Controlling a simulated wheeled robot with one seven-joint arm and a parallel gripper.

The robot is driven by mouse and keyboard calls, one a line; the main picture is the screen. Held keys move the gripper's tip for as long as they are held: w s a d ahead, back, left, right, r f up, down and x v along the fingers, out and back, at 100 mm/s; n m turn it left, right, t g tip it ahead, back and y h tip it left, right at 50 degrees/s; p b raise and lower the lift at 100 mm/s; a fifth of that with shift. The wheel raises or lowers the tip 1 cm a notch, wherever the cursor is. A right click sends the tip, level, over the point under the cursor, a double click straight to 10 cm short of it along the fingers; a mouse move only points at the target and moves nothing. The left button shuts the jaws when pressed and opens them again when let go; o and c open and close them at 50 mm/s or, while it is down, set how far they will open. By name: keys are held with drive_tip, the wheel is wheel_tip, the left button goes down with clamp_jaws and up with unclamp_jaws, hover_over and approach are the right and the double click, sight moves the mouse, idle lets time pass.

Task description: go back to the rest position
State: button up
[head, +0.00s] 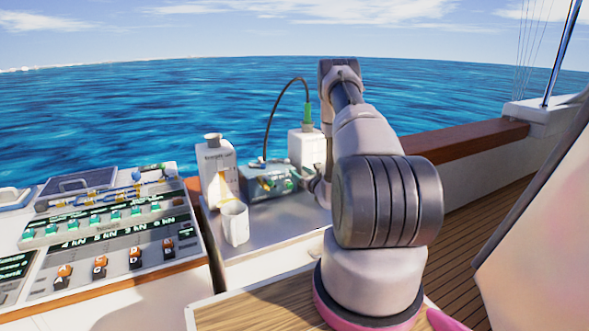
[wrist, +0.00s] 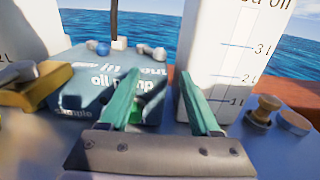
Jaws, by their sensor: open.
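My gripper (wrist: 160,95) is open, its two teal fingers apart with nothing held between them. In the wrist view it faces the blue oil pump box (wrist: 85,70), and a green part of the box shows between the fingers. A white container with litre marks (wrist: 225,50) stands behind the right finger. In the head view my arm reaches from the wooden top to the pump box (head: 262,180). My gripper shows only partly there, low beside the box's right end. I cannot tell whether the fingers touch anything.
A white jug (head: 212,160) and a white mug (head: 235,225) stand left of the pump. A black hose (head: 272,115) arches to a green fitting on the white container (head: 305,150). A control panel (head: 110,235) lies at left. A wooden rail (head: 465,139) runs at right.

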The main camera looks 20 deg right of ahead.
drive_tip(key=shift+s, duration=0.65)
